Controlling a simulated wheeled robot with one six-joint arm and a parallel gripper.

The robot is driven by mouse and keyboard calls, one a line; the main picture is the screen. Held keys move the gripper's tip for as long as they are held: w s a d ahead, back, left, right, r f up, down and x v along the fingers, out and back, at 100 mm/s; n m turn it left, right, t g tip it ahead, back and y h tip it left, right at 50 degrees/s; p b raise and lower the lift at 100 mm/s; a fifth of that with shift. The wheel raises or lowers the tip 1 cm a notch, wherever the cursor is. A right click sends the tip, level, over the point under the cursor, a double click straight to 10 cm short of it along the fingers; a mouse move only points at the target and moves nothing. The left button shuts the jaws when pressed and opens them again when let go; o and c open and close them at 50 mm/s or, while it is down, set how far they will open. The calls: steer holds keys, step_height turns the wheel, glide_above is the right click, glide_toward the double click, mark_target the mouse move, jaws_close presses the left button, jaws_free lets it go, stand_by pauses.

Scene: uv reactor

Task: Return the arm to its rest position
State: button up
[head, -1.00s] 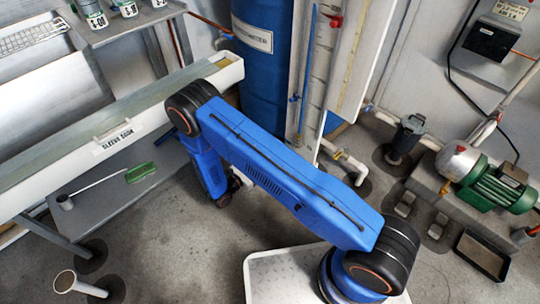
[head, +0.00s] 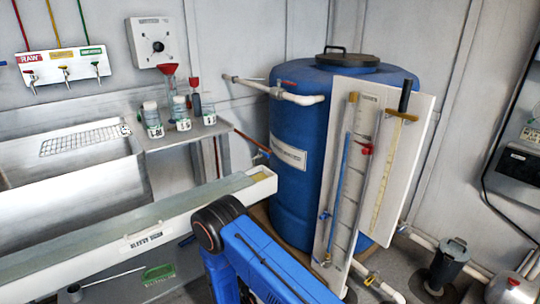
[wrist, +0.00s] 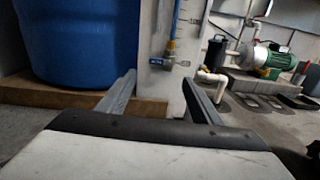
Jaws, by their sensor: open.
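My gripper shows in the wrist view (wrist: 162,100). Its two grey fingers are spread apart, with nothing held between them. Beyond the fingers stand the blue tank (wrist: 85,45) on its wooden base and the lower part of a white board with a blue tube. In the head view my blue arm is at the bottom centre, in front of the sleeve soak trough (head: 150,230). The gripper is out of the head view.
The blue tank (head: 300,150) and the white gauge board (head: 345,190) stand behind my arm. A sink (head: 75,170) and a shelf with several bottles (head: 182,112) are at left. A dark canister (head: 447,265) and the green motor (wrist: 266,57) are at right.

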steer(key=s+d+r+m+g+y, duration=0.1)
steer(key=s+d+r+m+g, duration=0.35)
steer(key=r, duration=0.65)
steer(key=s+d+r+m+g+y, duration=0.1)
steer(key=d+r+m+g+y, duration=0.15)
steer(key=d+r+m, duration=0.5)
steer(key=s+d+r+m+g+y, duration=0.15)
steer(key=d+r+g, duration=0.35)
steer(key=r, duration=0.9)
steer(key=s+d+r+m+t+y, duration=0.2)
steer(key=s+r+m+y, duration=0.3)
steer(key=s+r, duration=0.3)
steer(key=s+d+r+m+t+y, duration=0.3)
steer(key=s+r+m, duration=0.3)
steer(key=s, duration=1.1)
steer(key=shift+d+r+t+y, duration=0.35)
steer(key=shift+r+t+y, duration=0.45)
steer(key=shift+r, duration=0.7)
